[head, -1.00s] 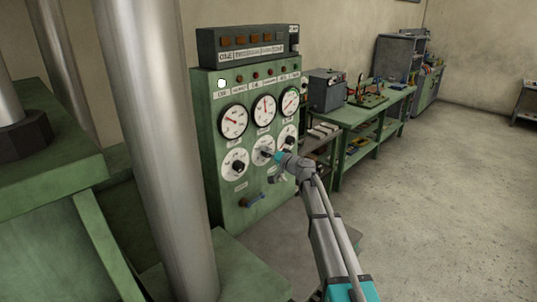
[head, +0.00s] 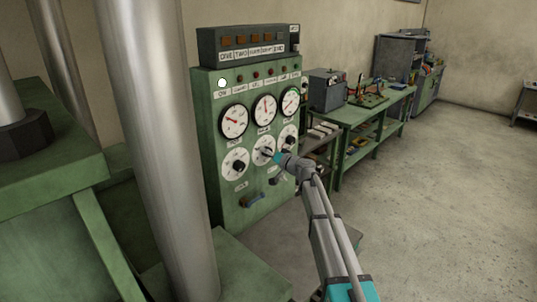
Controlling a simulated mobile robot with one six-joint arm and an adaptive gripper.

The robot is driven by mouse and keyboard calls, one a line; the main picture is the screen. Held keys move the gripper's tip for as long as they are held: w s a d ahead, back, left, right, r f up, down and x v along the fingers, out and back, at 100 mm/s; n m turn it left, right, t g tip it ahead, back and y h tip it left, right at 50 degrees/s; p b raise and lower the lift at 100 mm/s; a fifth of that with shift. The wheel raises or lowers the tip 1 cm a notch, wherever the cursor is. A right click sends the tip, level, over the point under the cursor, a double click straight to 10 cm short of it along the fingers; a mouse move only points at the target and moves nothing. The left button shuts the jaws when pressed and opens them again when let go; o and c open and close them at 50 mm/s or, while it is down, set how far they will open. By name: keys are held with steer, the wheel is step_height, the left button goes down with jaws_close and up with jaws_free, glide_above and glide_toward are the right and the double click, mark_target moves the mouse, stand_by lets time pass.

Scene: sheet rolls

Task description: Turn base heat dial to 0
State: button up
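A green control panel (head: 226,200) stands in the middle of the head view, with three gauges in a row above three round dials with dark knobs. The left dial (head: 236,163) is fully in view. The middle dial (head: 262,151) is partly covered by my gripper. The right dial (head: 288,137) shows just above my arm. Which one is the base heat dial I cannot tell, as the labels are too small to read. My gripper (head: 271,155) is at the middle dial's knob, seeming to touch it. Its fingers are too small to tell open from shut.
A thick metal column (head: 163,150) stands close in front at left, beside a green machine (head: 50,190). A green workbench (head: 350,140) is behind at right. The floor at right is clear.

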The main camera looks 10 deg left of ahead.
steer(key=shift+d, duration=0.15)
stand_by(0.3)
steer(key=v, duration=1.1)
steer(key=shift+s+d, duration=0.3)
steer(key=s+d+f+g+h, duration=0.45)
steer(key=s+f, duration=0.35)
steer(key=s, duration=0.4)
steer(key=s+d+f+g+h, duration=0.45)
steer(key=s+f, duration=0.35)
steer(key=s, duration=0.4)
steer(key=s+d+f+m+g+h, duration=0.1)
steer(key=s+d+f+g+h, duration=0.1)
steer(key=s+d+h, duration=0.3)
steer(key=shift+s+d+f+m, duration=0.25)
steer(key=shift+s+d+m, duration=0.05)
steer(key=shift+s+d, duration=2)
steer(key=shift+s+a, duration=0.15)
